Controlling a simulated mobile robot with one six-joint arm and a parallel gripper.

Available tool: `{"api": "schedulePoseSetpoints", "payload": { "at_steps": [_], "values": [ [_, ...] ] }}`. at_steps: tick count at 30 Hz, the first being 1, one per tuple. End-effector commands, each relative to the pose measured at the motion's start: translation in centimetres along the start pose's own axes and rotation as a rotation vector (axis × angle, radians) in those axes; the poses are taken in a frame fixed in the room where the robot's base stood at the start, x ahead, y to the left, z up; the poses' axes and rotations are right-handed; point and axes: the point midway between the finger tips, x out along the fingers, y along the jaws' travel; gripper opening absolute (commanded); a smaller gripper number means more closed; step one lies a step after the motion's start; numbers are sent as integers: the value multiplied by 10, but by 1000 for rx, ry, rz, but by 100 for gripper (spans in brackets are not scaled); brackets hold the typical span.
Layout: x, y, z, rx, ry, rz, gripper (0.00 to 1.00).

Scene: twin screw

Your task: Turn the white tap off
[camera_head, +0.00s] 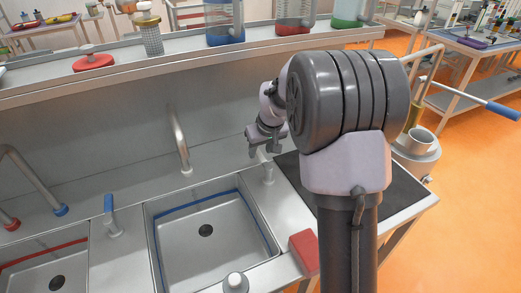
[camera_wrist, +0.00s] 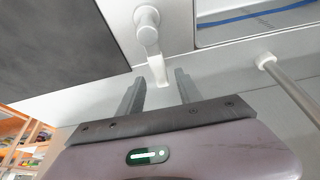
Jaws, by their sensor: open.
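The white tap (camera_head: 267,172) stands on the steel counter at the right edge of the blue-lined sink. In the wrist view the white tap (camera_wrist: 147,27) has a round knob-like body, and its white lever (camera_wrist: 157,70) points toward my gripper. My gripper (camera_head: 263,151) is just behind and above the tap in the head view. In the wrist view my gripper (camera_wrist: 158,84) is open, with one finger on each side of the lever's end. I see a gap on both sides and cannot tell how deep the lever lies between the fingers.
A steel spout (camera_head: 181,143) rises behind the sink (camera_head: 205,230). A blue-handled tap (camera_head: 110,213) stands left of it. A dark mat (camera_head: 398,182) covers the counter to the right. A red block (camera_head: 304,252) lies at the front. A shelf (camera_head: 140,65) with containers runs above.

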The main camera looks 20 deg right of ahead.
Motion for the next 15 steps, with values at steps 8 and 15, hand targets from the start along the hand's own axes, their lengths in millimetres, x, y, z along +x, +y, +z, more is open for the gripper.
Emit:
{"api": "schedulePoseSetpoints", "payload": {
  "at_steps": [8, 15],
  "values": [
    [-92, 0, -4, 0, 5, 2, 42],
    [-151, 0, -2, 0, 3, 1, 42]
  ]
}}
